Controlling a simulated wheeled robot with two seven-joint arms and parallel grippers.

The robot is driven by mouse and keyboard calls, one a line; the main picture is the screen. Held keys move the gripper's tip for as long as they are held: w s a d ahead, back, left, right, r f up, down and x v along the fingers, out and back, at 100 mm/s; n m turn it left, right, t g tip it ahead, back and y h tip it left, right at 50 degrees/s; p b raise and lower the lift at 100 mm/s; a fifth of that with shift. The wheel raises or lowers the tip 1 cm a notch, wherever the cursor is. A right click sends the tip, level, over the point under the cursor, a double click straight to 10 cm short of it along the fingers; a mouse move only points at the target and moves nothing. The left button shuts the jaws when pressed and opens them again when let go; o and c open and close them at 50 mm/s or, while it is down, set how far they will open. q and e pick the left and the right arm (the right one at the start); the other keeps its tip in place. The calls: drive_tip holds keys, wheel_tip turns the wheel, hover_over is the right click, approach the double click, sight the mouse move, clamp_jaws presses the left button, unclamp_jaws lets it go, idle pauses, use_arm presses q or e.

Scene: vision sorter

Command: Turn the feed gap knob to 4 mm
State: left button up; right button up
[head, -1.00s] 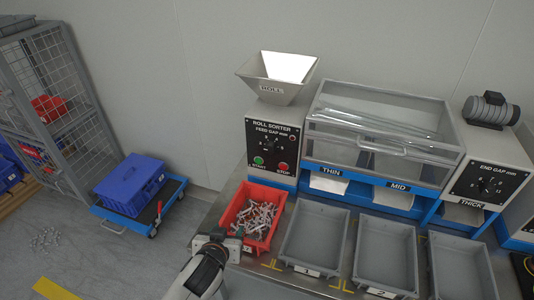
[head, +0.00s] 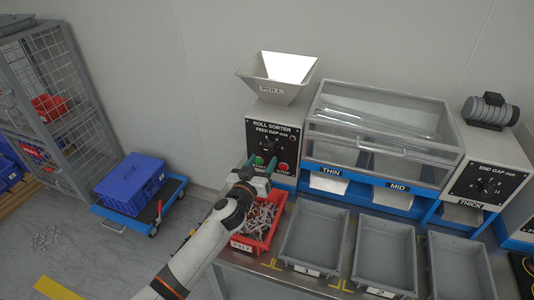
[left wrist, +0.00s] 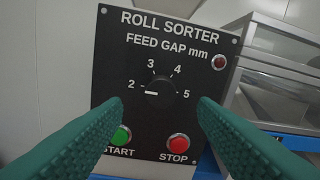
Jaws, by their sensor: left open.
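The feed gap knob (left wrist: 158,92) is a round black knob on the black ROLL SORTER panel (left wrist: 113,60). Its white mark points left, close to the 2; the 4 sits at its upper right. In the head view the knob (head: 268,147) is small and dark on the panel's face. My left gripper (head: 261,165) is open and empty in front of the panel. In the left wrist view its two green fingers stand to either side below the knob, apart from it. My right gripper is not in view.
The green START button (left wrist: 121,135) and red STOP button (left wrist: 178,144) sit below the knob, close to the fingers. A red lamp (left wrist: 219,62) is at the panel's upper right. A red bin (head: 279,224) of small parts stands below my gripper, with grey trays (head: 314,272) to its right.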

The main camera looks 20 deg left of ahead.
sight(269, 151)
use_arm(q)
drive_tip(key=shift+w+d, duration=0.15)
drive_tip(key=shift+w, duration=1)
drive_tip(key=shift+w+d, duration=0.1)
drive_tip(key=shift+w, duration=1)
drive_tip(key=c, duration=1)
drive_tip(key=shift+o, duration=0.2)
